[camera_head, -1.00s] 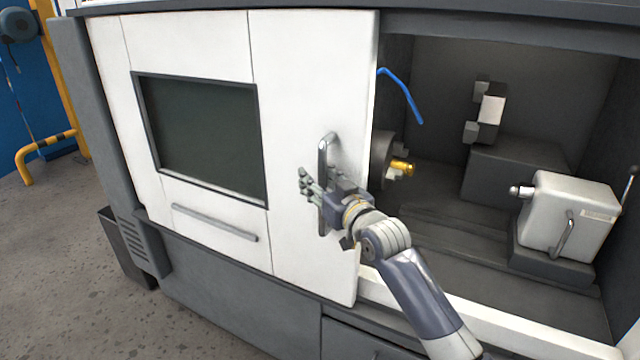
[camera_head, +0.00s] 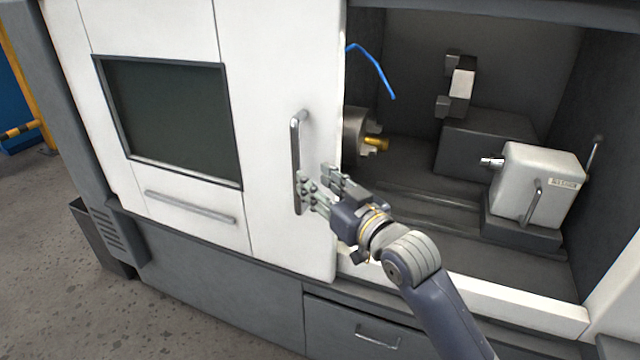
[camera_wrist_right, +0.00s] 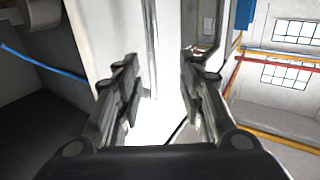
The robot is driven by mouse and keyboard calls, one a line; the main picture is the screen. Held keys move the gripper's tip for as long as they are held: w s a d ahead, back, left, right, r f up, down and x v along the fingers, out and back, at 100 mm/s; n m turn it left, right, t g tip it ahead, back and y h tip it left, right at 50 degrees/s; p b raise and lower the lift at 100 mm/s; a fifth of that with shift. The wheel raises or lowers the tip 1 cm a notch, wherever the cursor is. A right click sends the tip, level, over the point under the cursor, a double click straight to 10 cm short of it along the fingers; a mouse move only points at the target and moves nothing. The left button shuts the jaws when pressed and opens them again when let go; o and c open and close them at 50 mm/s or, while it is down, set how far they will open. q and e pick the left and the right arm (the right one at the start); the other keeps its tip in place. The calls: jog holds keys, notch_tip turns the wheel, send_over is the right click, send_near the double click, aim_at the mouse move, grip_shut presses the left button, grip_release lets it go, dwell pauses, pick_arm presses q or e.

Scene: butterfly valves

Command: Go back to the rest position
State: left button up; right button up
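My right gripper (camera_head: 318,178) is in front of the white sliding door (camera_head: 270,75) of the machine, just to the right of the vertical metal door handle (camera_head: 296,165). Its fingers are spread and hold nothing. In the right wrist view the two fingers of the gripper (camera_wrist_right: 160,80) stand well apart, with the white door surface and a vertical bar between and beyond them. Whether a fingertip still touches the handle is hard to tell. My left gripper is not in view.
The door stands open on the right, showing a chuck with a brass-coloured part (camera_head: 376,144), a blue hose (camera_head: 372,68) and a white tailstock (camera_head: 540,182). A drawer (camera_head: 372,335) is below. Bare floor (camera_head: 60,290) lies at the left.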

jog(key=shift+s+d, duration=0.1)
